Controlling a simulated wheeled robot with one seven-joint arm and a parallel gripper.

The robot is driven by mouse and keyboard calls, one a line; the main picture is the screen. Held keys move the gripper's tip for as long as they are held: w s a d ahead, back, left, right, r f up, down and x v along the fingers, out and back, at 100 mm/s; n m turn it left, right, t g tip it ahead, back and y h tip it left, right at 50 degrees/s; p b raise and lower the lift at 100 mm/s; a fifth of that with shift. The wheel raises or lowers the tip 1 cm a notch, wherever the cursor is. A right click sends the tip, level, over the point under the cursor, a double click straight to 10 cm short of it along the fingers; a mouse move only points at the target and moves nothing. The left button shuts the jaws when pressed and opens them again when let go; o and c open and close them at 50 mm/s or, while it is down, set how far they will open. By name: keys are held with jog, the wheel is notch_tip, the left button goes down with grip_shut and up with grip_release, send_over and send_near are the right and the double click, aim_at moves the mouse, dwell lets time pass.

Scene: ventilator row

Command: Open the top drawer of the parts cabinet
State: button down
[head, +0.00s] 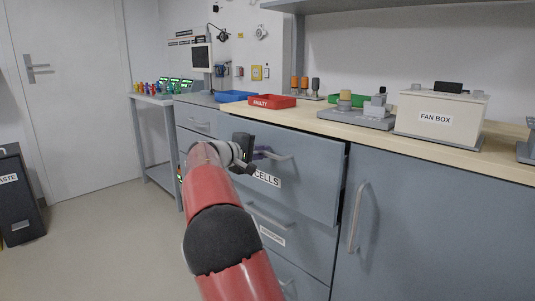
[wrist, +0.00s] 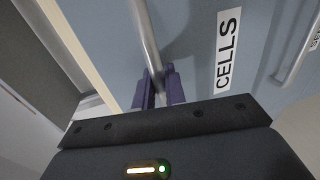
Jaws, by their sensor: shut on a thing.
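The top drawer (head: 312,170) of the grey parts cabinet has a front labelled CELLS, which also shows in the wrist view (wrist: 190,25). A dark gap runs along its top and right edges; it looks slightly out, but I cannot tell how far. Its bar handle (head: 280,157) is metal and runs between my purple fingers in the wrist view (wrist: 147,38). My gripper (head: 262,153) is shut on this handle near one end, and it also shows in the wrist view (wrist: 159,90). The arm partly hides the drawer's left side.
Lower drawers (head: 290,238) with handles sit below, and a cabinet door (head: 430,225) is at right. The worktop holds a red FAULTY tray (head: 272,102), a blue tray (head: 237,96) and a FAN BOX (head: 438,112). Floor at left (head: 110,240) is clear; a dark bin (head: 18,195) stands beyond.

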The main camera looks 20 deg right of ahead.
jog(key=f+b+v, duration=0.1)
jog(key=f+v, duration=0.1)
jog(key=v, duration=0.9)
jog(key=a+f+b+v, duration=0.1)
jog(key=f+v, duration=0.1)
jog(key=v, duration=0.9)
jog(key=shift+s+a+f, duration=0.2)
jog(key=shift+a+f, duration=0.1)
jog(key=shift+f, duration=0.1)
jog(key=c, duration=1.5)
grip_release()
jog(key=shift+c, duration=0.2)
jog(key=v, duration=0.8)
jog(key=shift+p, duration=0.3)
